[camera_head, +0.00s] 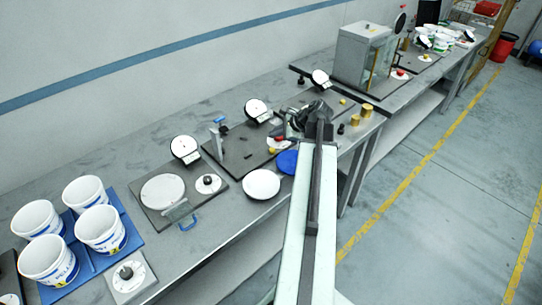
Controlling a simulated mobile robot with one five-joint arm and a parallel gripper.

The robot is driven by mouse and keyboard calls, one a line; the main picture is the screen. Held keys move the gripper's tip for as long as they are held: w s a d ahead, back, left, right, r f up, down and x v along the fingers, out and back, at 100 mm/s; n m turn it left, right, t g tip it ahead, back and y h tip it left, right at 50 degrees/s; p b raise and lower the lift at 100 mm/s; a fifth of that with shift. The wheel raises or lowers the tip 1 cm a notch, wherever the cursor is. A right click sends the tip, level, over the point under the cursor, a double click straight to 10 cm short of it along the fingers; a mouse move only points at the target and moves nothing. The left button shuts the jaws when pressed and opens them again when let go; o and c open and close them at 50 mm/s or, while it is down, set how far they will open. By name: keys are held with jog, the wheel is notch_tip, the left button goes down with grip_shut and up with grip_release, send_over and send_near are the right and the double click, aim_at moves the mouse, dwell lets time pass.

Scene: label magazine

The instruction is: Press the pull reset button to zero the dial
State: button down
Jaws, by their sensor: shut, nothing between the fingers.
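My arm reaches from the bottom over the bench, and my gripper (298,119) is small and dark at its far end. It appears shut and empty, above the dark base plate (237,152) of a tester. A white round dial (257,110) stands on that plate, left of my gripper. A small red and yellow button (278,140) on a pale mount sits at the plate's right side, just below and left of my gripper in the picture. I cannot tell whether they touch. Labels and the dial's reading are too small to make out.
A white disc (262,184) and a blue disc (287,162) lie near the bench's front edge. Another dial (185,149) with a round pan (162,190) stands left. Several white buckets (100,229) fill the blue tray.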

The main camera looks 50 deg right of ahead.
aim_at(275, 150)
jog(key=shift+f+b, duration=1.75)
jog(key=shift+f, duration=0.55)
jog(key=shift+f+b, duration=0.45)
jog(key=shift+f+b, duration=0.5)
dwell(0.5)
dwell(0.3)
jog(key=shift+r+p, duration=0.95)
jog(key=shift+r, duration=0.05)
notch_tip(275, 150, up, 5)
jog(key=p, duration=0.5)
